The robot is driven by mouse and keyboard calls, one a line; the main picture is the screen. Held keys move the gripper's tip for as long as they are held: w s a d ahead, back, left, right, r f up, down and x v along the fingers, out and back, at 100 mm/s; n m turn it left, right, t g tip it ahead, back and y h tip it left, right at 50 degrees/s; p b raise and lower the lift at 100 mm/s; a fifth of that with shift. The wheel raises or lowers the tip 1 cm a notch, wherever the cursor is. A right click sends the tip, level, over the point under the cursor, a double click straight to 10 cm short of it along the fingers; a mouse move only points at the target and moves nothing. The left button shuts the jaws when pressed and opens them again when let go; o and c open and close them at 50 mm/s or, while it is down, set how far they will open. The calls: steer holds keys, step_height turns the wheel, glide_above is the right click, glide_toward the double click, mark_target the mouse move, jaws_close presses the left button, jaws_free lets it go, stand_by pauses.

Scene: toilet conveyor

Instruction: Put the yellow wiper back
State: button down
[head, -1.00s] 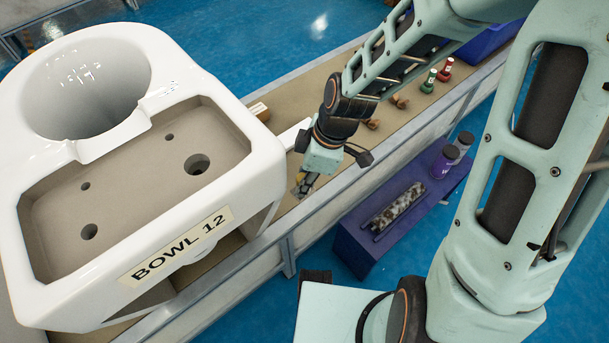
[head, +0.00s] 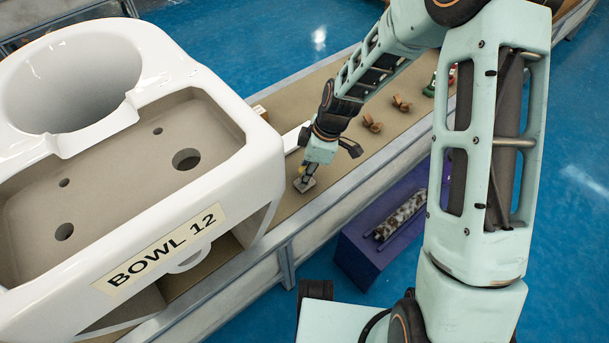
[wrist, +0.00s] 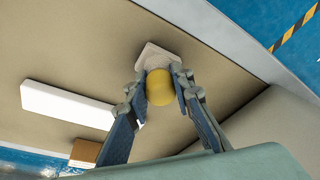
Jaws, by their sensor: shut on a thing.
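The yellow wiper shows in the wrist view as a round yellow knob (wrist: 160,88) with a pale, flat, angular pad (wrist: 153,57) beyond it. My gripper (wrist: 158,85) is shut on the knob, one finger on each side. In the head view my gripper (head: 307,177) points down over the tan conveyor belt (head: 340,78), beside the bowl. The wiper's grey pad (head: 304,185) shows at its fingertips. I cannot tell whether the pad touches the belt. The fingers hide part of the knob.
The white toilet bowl (head: 245,165), labelled BOWL 12, stands at left. A white block (wrist: 68,103) and a brown-and-white box (wrist: 85,152) lie on the belt. Brown pieces (head: 372,123) lie farther along. A purple bench (head: 365,250) stands beside the conveyor.

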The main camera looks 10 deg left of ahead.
steer(key=shift+f, duration=0.15)
steer(key=c, duration=1.7)
jaws_free()
steer(key=p+v, duration=0.4)
steer(key=v, duration=0.8)
steer(key=shift+r, duration=0.3)
